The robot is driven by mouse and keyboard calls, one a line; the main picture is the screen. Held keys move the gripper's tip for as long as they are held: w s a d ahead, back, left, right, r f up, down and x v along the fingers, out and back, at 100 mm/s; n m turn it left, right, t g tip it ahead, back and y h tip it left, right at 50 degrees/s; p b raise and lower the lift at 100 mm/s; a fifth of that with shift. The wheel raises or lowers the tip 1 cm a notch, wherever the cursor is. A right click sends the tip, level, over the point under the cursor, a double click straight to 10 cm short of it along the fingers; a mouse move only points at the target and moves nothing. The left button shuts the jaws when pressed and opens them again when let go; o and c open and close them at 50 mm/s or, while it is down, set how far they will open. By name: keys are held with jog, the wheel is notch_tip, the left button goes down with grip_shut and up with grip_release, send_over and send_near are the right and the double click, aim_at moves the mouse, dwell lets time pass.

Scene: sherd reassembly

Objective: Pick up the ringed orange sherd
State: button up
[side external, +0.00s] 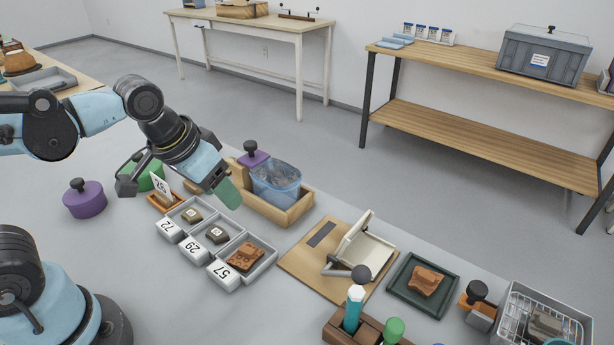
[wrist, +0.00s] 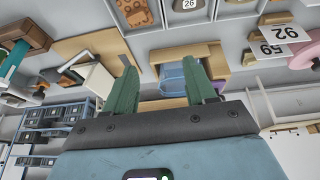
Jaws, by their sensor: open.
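One orange-brown sherd (side external: 244,256) lies in the compartment by the card 57 of a grey tray (side external: 264,268). Another orange-brown sherd (side external: 426,281) lies on a dark green tray (side external: 398,289) to the right. The wrist view shows an orange sherd (wrist: 135,12) in a compartment at the top edge. My gripper (side external: 228,193) is above the table, near the wooden box, apart from both sherds. In the wrist view its two green fingers (wrist: 160,82) are spread with nothing between them.
A wooden box (side external: 291,214) with a blue tub (side external: 276,184) stands just beyond my gripper. A wooden board (side external: 303,262) with a white hinged device (side external: 366,250) lies between the two sherds. A tool block (side external: 338,329) and wire basket (side external: 512,318) stand at the front right.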

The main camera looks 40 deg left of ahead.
aim_at(246, 250)
jog(key=shift+w+d+f+g, duration=0.15)
jog(key=shift+d+f+g, duration=0.45)
jog(key=shift+f, duration=1.5)
jog(key=shift+w+d+f+g, duration=0.1)
jog(key=shift+d+f+g, duration=0.4)
jog(key=shift+f, duration=1.55)
jog(key=shift+w+d+f+g, duration=0.15)
jog(key=shift+d+f+g, duration=0.45)
jog(key=shift+f, duration=1.5)
jog(key=c, duration=0.7)
